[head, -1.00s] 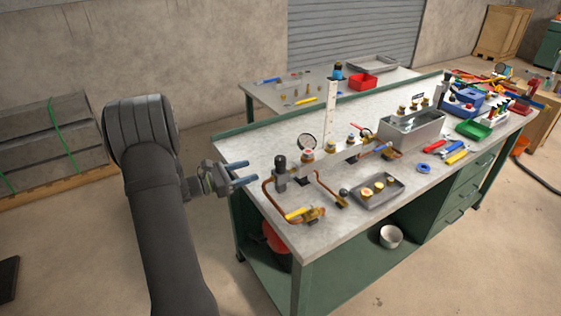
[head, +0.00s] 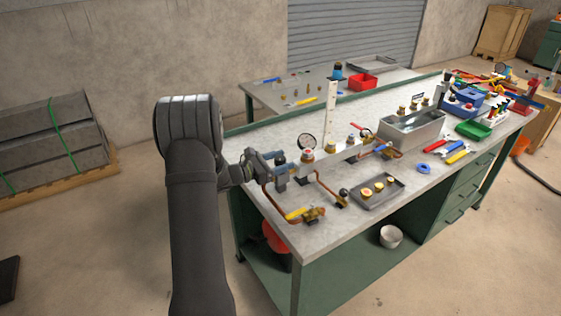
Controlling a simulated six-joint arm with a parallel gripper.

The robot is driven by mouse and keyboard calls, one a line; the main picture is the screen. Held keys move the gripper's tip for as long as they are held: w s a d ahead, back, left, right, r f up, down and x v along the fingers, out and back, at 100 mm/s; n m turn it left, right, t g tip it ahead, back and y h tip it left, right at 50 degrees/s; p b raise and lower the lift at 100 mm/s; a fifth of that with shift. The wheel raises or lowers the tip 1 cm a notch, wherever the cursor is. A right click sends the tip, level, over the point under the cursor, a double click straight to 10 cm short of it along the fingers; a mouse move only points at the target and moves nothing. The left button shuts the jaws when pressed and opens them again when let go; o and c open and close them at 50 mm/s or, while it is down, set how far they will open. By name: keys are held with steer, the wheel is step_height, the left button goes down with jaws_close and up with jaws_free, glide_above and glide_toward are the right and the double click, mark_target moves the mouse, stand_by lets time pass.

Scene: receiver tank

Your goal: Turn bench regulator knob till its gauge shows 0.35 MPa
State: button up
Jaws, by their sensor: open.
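The bench regulator stands upright at the near left end of the brass and copper pipework on the bench. Its dark body (head: 281,185) shows below my gripper, and its black knob is largely hidden by the fingers. My gripper (head: 281,163) is open, with its blue-grey fingers level with the knob. It looks to be around or right beside the knob; I cannot tell whether they touch. A round gauge (head: 306,141) with a pale dial stands just right of and behind it. Its reading is too small to make out.
A red-topped brass fitting (head: 307,156) stands close right of the gripper. Copper pipe with a yellow-handled valve (head: 298,213) lies in front. A grey tray (head: 362,199) with several brass parts sits to the right. The bench surface (head: 270,137) behind is clear.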

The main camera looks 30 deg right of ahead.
steer(key=c, duration=1)
steer(key=shift+m+g, duration=0.3)
steer(key=shift+g, duration=0.2)
steer(key=shift+o, duration=0.2)
steer(key=m+g, duration=0.1)
steer(key=g, duration=0.1)
steer(key=m+g+y, duration=0.1)
steer(key=m+g, duration=0.1)
steer(key=g, duration=0.1)
steer(key=shift+f+y, duration=0.1)
steer(key=shift+y, duration=0.2)
steer(key=m+g+y, duration=0.4)
steer(key=m+g, duration=0.1)
steer(key=g, duration=0.1)
steer(key=shift+y, duration=0.3)
steer(key=shift+a+m, duration=0.1)
steer(key=shift+m, duration=0.2)
steer(key=o, duration=1)
steer(key=shift+c, duration=0.2)
